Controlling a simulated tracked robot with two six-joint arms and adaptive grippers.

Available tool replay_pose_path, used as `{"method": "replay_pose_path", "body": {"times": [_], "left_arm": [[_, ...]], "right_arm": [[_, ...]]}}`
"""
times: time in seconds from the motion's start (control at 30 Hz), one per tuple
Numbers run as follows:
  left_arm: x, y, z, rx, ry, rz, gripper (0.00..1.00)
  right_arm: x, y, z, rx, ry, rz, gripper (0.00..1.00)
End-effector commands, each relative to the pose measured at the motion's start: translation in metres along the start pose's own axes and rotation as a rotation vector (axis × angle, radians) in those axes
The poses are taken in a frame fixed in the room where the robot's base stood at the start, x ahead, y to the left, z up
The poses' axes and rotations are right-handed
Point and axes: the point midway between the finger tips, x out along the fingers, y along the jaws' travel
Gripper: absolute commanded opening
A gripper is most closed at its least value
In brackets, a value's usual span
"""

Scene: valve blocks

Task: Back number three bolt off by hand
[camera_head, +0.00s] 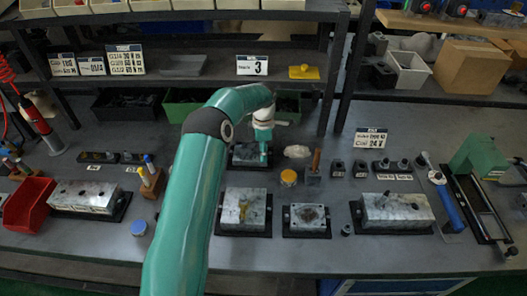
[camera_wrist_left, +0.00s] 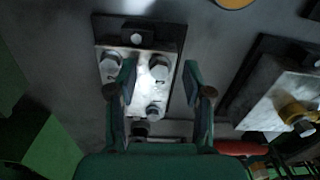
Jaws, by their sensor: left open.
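A silver valve block (camera_head: 243,155) sits on a dark base at the back of the bench, partly hidden by my left arm. In the left wrist view the block (camera_wrist_left: 135,88) carries several hex bolts, including one at upper left (camera_wrist_left: 110,70), one at upper right (camera_wrist_left: 159,69) and one lower down (camera_wrist_left: 154,111). I cannot tell which is number three. My left gripper (camera_head: 264,152) is over the block's right part. In the wrist view the left gripper (camera_wrist_left: 160,74) is open, fingers apart, with the upper-right bolt showing between them; contact is not visible. My right gripper is not in view.
A block with a brass fitting (camera_head: 243,208), a square plate block (camera_head: 307,218) and a long block (camera_head: 397,210) stand in front and to the right. A sign reading 3 (camera_head: 252,66) hangs on the shelf above.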

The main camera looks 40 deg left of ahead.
Motion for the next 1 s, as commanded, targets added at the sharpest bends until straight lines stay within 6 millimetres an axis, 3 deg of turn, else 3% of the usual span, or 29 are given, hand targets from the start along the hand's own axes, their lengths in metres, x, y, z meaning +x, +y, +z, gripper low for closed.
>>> {"method": "replay_pose_path", "body": {"times": [0.6,1.0], "left_arm": [[-0.103,0.001,0.001,0.000,-0.002,0.003,0.51],[-0.115,0.000,0.001,0.000,-0.001,0.001,0.51]], "right_arm": [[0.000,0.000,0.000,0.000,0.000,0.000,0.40],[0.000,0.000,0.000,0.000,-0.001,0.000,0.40]]}}
